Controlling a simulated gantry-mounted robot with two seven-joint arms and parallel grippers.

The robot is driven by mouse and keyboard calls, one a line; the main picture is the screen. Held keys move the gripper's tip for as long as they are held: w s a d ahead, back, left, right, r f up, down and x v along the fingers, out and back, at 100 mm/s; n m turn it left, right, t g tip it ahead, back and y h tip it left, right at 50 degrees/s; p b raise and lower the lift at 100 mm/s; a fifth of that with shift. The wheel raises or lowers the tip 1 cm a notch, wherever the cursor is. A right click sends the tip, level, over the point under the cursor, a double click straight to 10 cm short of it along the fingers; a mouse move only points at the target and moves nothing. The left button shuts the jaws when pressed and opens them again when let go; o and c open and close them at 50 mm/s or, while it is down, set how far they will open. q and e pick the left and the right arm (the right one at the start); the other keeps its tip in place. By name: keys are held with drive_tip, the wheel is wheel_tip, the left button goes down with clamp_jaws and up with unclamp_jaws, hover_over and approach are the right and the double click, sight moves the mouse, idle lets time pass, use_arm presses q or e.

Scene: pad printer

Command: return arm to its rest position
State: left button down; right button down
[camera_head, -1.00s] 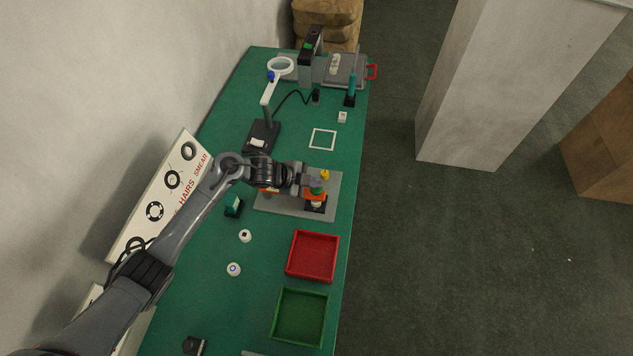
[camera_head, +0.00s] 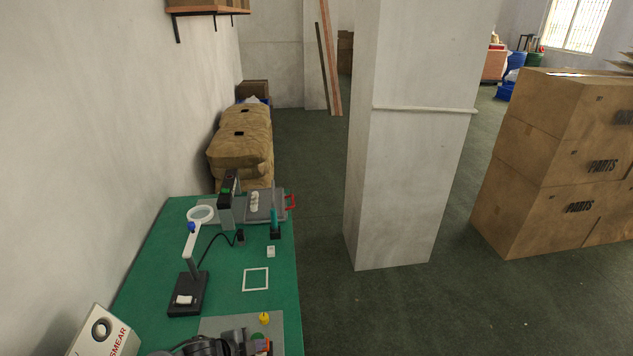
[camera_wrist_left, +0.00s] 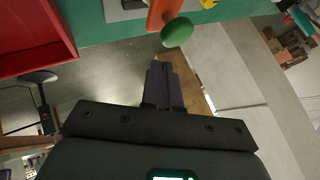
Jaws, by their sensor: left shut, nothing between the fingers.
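My left gripper (camera_head: 246,347) is at the bottom edge of the head view, above the grey base plate (camera_head: 215,326) on the green table (camera_head: 226,262). Only part of it shows there. In the left wrist view its two dark fingers (camera_wrist_left: 163,84) are together with nothing between them. The pad printer's orange part (camera_wrist_left: 160,14) and round green knob (camera_wrist_left: 177,32) are just beyond the fingertips, with a gap visible in the picture. A yellow knob (camera_head: 264,318) stands at the plate's far side. My right gripper is in neither view.
A red tray (camera_wrist_left: 62,35) shows in the left wrist view. A black-based stand (camera_head: 187,296), a white square outline (camera_head: 256,279) and a teal bottle (camera_head: 274,222) are farther up the table. A white pillar (camera_head: 405,150) and cartons (camera_head: 556,150) stand to the right, with open floor between.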

use_arm(q)
drive_tip(key=s+a+r+n+g+y, duration=0.1)
drive_tip(key=s+a+n+g+y, duration=0.15)
drive_tip(key=s+n, duration=0.95)
drive_tip(key=s+a+r+n+g+y, duration=0.1)
drive_tip(key=s+a+r+n+y, duration=0.15)
drive_tip(key=s, duration=1.95)
wheel_tip(320, 180, up, 21)
drive_tip(key=w+p, duration=0.1)
drive_tip(key=p, duration=2.1)
drive_tip(key=shift+d+r, duration=0.15)
drive_tip(key=shift+d, duration=0.3)
